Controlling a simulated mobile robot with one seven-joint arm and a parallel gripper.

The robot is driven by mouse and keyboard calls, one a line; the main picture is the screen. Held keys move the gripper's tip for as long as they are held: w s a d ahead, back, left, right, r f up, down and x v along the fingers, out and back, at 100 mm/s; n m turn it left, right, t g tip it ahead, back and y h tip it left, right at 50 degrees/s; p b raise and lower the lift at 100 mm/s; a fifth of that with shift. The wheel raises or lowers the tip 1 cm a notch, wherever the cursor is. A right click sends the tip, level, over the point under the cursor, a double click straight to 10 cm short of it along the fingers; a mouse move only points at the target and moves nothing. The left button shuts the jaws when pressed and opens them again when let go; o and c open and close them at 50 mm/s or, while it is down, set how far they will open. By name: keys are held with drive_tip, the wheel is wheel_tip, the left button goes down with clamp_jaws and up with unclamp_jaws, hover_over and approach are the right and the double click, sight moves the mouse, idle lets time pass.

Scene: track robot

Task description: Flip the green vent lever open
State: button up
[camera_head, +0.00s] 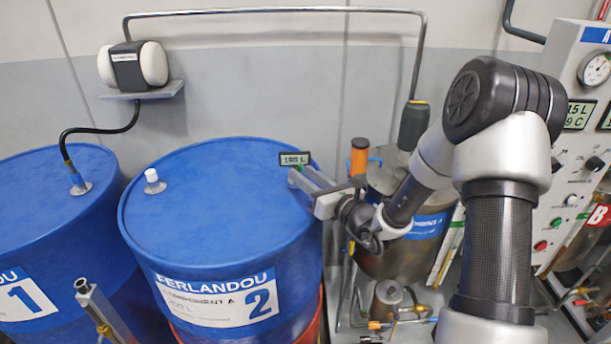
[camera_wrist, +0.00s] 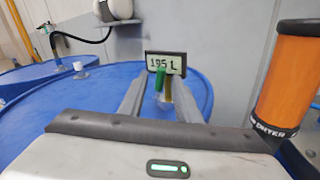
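The green vent lever (camera_wrist: 161,78) stands upright on drum 2's blue lid, beside a short brass-coloured stem (camera_wrist: 168,88) and in front of a small display reading 195 L (camera_wrist: 165,63). My gripper (camera_wrist: 167,85) is open, with its two grey fingers reaching over the lid, one on each side of the lever. A gap shows between the lever and the fingers; I cannot tell whether either touches it. In the head view my gripper (camera_head: 304,178) is at the right rim of drum 2 (camera_head: 215,215), and only a small green bit of the lever shows by the fingertips.
An orange cylinder (camera_wrist: 287,78) stands close on the right in the wrist view. A white-capped fitting (camera_head: 153,181) sits on drum 2's lid. Drum 1 (camera_head: 40,210) is at left, a steel vessel (camera_head: 400,250) at right. Most of drum 2's lid is clear.

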clamp_jaws()
drive_tip(key=shift+a+r+n+g+h+p, duration=0.3)
drive_tip(key=shift+a+r+n+g+p, duration=0.1)
drive_tip(key=shift+n, duration=0.2)
drive_tip(key=shift+a+f+n+g+h, duration=0.1)
drive_tip(key=shift+a+n+g+h, duration=0.2)
drive_tip(key=shift+n, duration=0.4)
drive_tip(key=shift+d, duration=0.1)
unclamp_jaws()
drive_tip(key=shift+s, duration=0.1)
